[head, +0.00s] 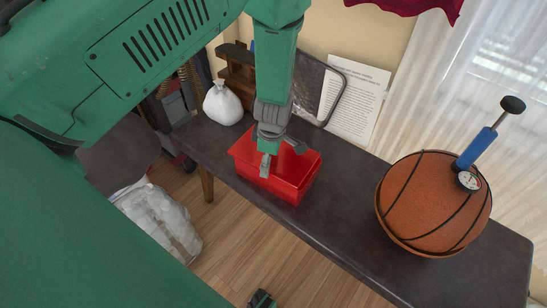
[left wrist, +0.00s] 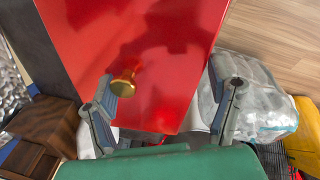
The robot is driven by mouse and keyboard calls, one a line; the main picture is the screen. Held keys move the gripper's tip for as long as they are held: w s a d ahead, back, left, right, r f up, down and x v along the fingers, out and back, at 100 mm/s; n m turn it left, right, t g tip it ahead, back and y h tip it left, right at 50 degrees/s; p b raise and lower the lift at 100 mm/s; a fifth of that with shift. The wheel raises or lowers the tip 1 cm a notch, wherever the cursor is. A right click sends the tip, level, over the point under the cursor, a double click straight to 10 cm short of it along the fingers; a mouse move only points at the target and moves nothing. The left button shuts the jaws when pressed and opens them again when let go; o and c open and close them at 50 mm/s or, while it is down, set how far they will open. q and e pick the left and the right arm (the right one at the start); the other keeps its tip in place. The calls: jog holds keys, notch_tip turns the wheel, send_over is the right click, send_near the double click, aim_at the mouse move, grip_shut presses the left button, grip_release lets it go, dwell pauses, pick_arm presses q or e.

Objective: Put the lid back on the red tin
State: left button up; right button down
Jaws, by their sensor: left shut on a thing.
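The red tin (head: 303,187) stands on the dark bench in the head view, with my left gripper (head: 280,158) pointing down over it. In the left wrist view a broad red surface with a gold knob (left wrist: 125,82) fills the middle, and I take it for the lid (left wrist: 185,45). My left gripper (left wrist: 160,78) is shut on the lid with its fingers wide apart. The knob is beside the left finger in that view. The exact contact is unclear, as is whether the lid touches the tin.
A basketball (head: 425,205) with a blue pump (head: 477,148) is on the bench's right part. A white bag (head: 222,103), a dark mesh tray (head: 318,88) and a printed sheet (head: 353,98) are at the back. Bare bench (head: 345,185) lies between tin and ball.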

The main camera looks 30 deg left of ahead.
aim_at(279, 165)
pick_arm(q)
jog(key=shift+a, duration=0.1)
jog(key=shift+d+r, duration=0.25)
jog(key=shift+d, duration=0.55)
jog(key=shift+d+r, duration=0.25)
jog(key=shift+d, duration=0.5)
jog(key=shift+a+f+p, duration=0.2)
jog(key=shift+a+p, duration=0.2)
jog(key=shift+a, duration=0.25)
jog(key=shift+d+r, duration=0.2)
jog(key=shift+d, duration=0.45)
jog(key=shift+d+r, duration=0.1)
jog(key=shift+d, duration=0.25)
jog(key=shift+a+f, duration=0.25)
jog(key=shift+a, duration=0.55)
jog(key=shift+d+r, duration=0.1)
jog(key=shift+d, duration=0.15)
jog(key=shift+a+f, duration=0.25)
jog(key=shift+a, duration=0.6)
pick_arm(e)
jog(key=shift+d+r, duration=0.25)
jog(key=shift+r, duration=0.3)
pick_arm(q)
jog(key=shift+d, duration=0.1)
